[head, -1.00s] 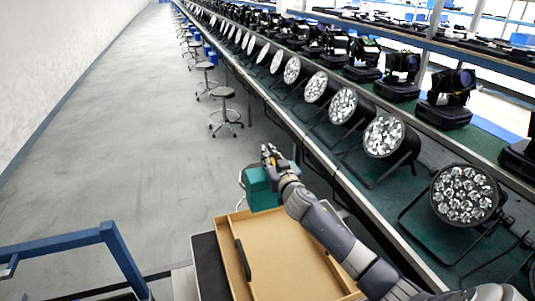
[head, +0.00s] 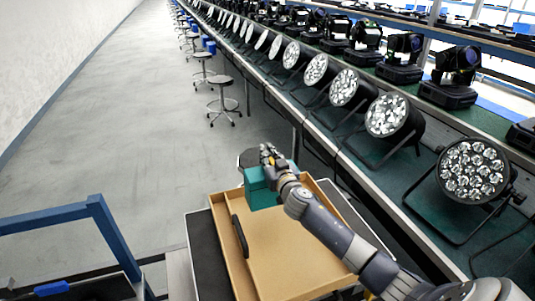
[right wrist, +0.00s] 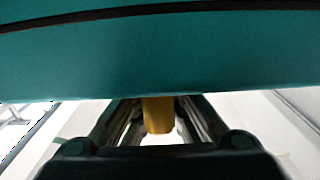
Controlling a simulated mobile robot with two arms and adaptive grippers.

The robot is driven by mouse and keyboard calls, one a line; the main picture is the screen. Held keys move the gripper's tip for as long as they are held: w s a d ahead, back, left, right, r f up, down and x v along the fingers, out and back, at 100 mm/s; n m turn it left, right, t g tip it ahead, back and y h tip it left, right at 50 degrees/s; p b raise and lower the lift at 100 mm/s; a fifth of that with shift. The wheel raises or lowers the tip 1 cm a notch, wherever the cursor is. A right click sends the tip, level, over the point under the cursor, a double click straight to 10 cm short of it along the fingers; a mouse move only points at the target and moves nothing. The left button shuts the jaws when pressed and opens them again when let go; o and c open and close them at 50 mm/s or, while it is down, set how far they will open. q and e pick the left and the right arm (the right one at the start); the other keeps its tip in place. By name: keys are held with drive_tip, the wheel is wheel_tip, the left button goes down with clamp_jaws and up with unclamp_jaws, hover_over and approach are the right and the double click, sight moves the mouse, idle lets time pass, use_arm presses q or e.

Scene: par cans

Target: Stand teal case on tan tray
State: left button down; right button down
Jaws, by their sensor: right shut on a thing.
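The teal case (head: 262,190) is a box seen at the far end of the tan tray (head: 290,262) in the head view. My right gripper (head: 268,154) is at the top of the case and shut on it. In the right wrist view the case (right wrist: 160,55) fills the upper part, with a dark line across it. A yellow part (right wrist: 158,115) shows between my fingers below it. The case looks upright over the tray's far part; I cannot tell whether its bottom touches the tray. My left gripper is not seen.
A black bar (head: 240,236) lies along the tray's left side. A long green bench (head: 383,192) with several par cans (head: 388,116) runs along the right. A blue frame (head: 112,240) stands at left. Stools (head: 222,98) stand beyond; the floor at left is clear.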

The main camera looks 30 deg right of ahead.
wheel_tip(320, 180, down, 6)
drive_tip(key=b, duration=0.5)
drive_tip(key=shift+f+b, duration=0.5)
drive_tip(key=shift+b, duration=0.05)
idle(0.3)
drive_tip(key=shift+r, duration=0.1)
drive_tip(key=c, duration=1.5)
unclamp_jaws()
drive_tip(key=shift+c, duration=0.2)
drive_tip(key=v, duration=1.2)
